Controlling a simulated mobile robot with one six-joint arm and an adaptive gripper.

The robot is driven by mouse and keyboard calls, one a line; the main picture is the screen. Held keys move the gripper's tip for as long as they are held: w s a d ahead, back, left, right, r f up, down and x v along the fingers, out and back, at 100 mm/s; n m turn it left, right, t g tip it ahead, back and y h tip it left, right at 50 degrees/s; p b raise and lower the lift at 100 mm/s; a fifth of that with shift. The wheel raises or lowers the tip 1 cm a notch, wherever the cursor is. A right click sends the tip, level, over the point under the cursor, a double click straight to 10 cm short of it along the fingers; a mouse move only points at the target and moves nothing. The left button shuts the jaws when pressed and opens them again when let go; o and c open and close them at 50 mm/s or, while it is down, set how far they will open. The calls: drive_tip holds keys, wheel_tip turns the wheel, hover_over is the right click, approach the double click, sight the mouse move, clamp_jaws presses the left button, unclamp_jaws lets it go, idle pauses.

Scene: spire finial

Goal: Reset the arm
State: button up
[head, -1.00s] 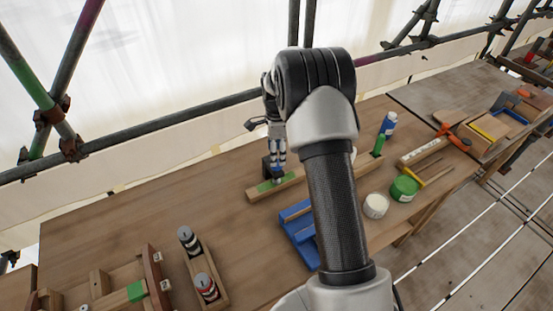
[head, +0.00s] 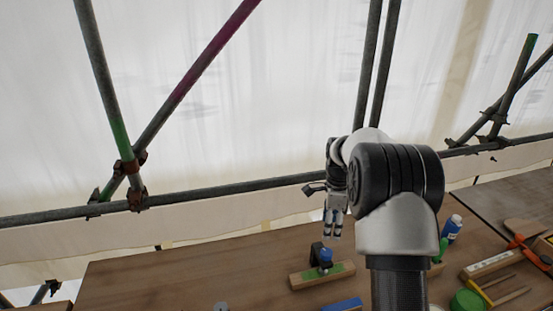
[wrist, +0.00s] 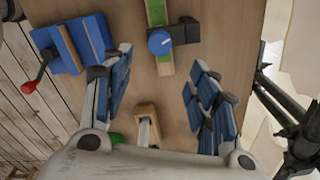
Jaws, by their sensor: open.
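My gripper (head: 333,228) is open and empty, fingers pointing down, above the workbench. Its two blue-padded fingers stand wide apart in the wrist view (wrist: 158,90). A black fitting with a blue knob (head: 321,258) sits on a wooden block with a green strip (head: 340,272), below the gripper and apart from it. In the wrist view the blue knob (wrist: 160,42) and the green-topped block (wrist: 156,12) lie ahead of the fingertips. My arm hides part of the bench at the right in the head view.
A blue vise-like tool (wrist: 85,40) with a red-ended handle lies beside the block. A blue-and-white bottle (head: 452,227), a green tub (head: 467,301) and tools stand right of my arm. Scaffold tubes (head: 240,187) run behind the bench. Bench left of the block looks clear.

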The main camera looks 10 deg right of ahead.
drive_tip(key=s+a+r+n+t+b, duration=0.2)
drive_tip(key=s+a+r+n, duration=0.8)
drive_tip(key=s+r, duration=0.4)
drive_tip(key=s+a+n+t+b, duration=0.1)
drive_tip(key=s+a+n, duration=0.2)
drive_tip(key=s+n, duration=0.3)
drive_tip(key=s+a+f+n+t+b, duration=0.1)
drive_tip(key=s+a+n, duration=0.2)
drive_tip(key=s, duration=1.1)
drive_tip(key=n, duration=0.3)
drive_tip(key=shift+a+t, duration=0.2)
drive_tip(key=shift+t, duration=0.1)
drive_tip(key=shift+f, duration=0.1)
